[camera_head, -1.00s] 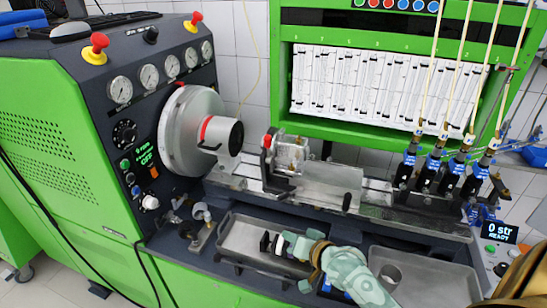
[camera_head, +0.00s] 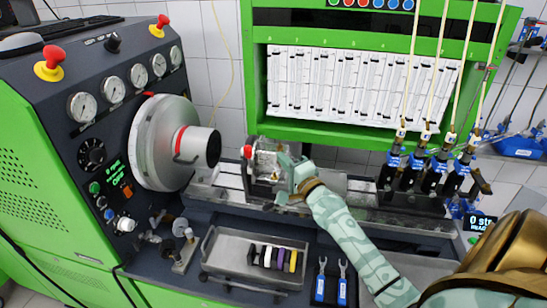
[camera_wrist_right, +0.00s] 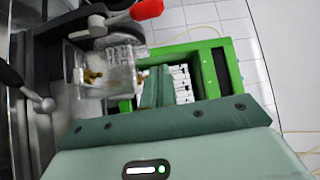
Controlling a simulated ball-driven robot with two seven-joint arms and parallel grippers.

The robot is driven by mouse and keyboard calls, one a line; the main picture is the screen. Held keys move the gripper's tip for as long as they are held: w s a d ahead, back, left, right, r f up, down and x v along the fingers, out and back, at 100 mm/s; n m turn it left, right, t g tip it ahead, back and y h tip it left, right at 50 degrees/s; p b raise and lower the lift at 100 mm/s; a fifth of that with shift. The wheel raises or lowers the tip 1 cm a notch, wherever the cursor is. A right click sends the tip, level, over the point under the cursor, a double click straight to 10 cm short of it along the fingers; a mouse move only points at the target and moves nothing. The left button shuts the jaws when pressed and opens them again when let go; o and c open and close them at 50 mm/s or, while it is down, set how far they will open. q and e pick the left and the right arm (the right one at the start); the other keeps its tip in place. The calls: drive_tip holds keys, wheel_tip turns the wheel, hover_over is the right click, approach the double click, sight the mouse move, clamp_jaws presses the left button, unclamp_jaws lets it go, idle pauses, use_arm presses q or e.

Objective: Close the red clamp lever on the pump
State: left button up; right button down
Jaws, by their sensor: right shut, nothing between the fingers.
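Contact cannot be told. My left gripper is not in view.
A metal tray (camera_head: 215,262) at the front holds several coloured rings. Two blue-handled wrenches (camera_head: 320,285) lie to its right. The silver drive wheel (camera_head: 150,140) stands left of the pump. Several injectors with hoses (camera_head: 395,160) stand at the right.

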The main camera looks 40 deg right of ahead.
sight(249, 160)
drive_tip(key=w+b, duration=0.2)
drive_tip(key=w, duration=0.7)
use_arm(q)
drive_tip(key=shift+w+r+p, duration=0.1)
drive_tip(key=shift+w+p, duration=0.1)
drive_tip(key=shift+p, duration=0.85)
use_arm(e)
drive_tip(key=a, duration=0.1)
drive_tip(key=s+a, duration=0.1)
drive_tip(key=a, duration=0.1)
drive_tip(key=shift+s+a+r, duration=0.1)
drive_tip(key=shift+s+r, duration=0.05)
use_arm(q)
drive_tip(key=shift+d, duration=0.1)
